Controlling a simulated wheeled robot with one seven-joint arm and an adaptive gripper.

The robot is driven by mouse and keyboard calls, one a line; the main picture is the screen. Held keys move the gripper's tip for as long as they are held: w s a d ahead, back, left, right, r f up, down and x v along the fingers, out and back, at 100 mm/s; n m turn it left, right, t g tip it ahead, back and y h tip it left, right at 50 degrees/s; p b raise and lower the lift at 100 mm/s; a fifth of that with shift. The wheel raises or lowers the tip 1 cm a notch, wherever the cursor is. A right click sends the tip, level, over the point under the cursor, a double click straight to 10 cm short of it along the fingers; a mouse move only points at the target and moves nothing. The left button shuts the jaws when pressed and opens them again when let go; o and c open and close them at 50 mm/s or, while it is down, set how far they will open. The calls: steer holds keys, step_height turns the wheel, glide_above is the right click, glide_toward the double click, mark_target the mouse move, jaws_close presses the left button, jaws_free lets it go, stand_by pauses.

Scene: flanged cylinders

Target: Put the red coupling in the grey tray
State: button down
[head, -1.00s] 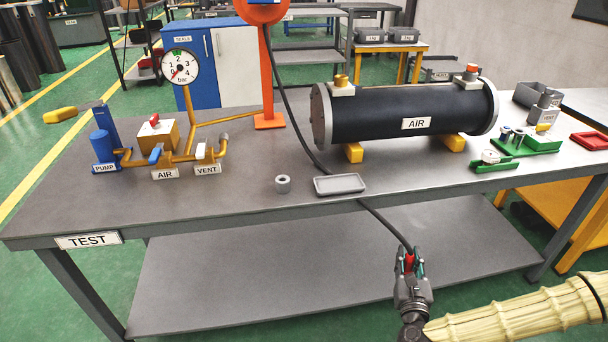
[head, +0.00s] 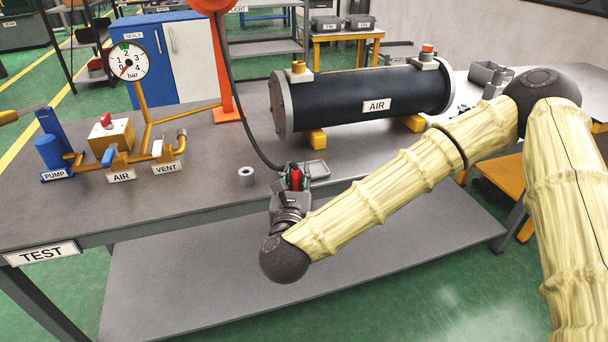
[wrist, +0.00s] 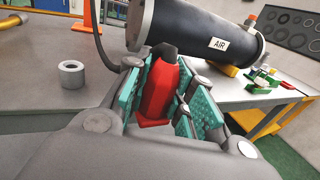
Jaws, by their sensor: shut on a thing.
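The red coupling (head: 295,180) is between the fingers of my gripper (head: 296,176), which is shut on it. In the wrist view the coupling (wrist: 157,92) sits between the green finger pads, with a black end at its top. A black hose (head: 238,110) runs down from the orange stand to the coupling. I cannot make out the tray in the wrist view.
A grey ring (head: 246,176) stands on the bench left of my gripper. The gauge and valve pipework (head: 120,150) is at the left. The bench front between ring and valves is clear.

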steer(key=shift+s+a+r, duration=0.1)
steer(key=shift+a+r, duration=0.15)
steer(key=shift+r, duration=0.05)
steer(key=shift+w, duration=0.2)
steer(key=w+p, duration=0.1)
steer(key=w, duration=0.4)
steer(key=w+d+f, duration=0.1)
steer(key=w, duration=0.4)
steer(key=w+d+p, duration=0.1)
steer(key=w, duration=0.4)
steer(key=shift+w+d+f+p, duration=0.1)
steer(key=shift+f+p, duration=0.1)
steer(key=shift+p, duration=0.15)
steer(key=shift+f+p, duration=0.45)
steer(key=shift+f, duration=1.3)
steer(key=shift+f+b, duration=0.25)
steer(key=shift+b, duration=0.05)
steer(key=c, duration=1.2)
jaws_free()
steer(key=shift+c, duration=0.2)
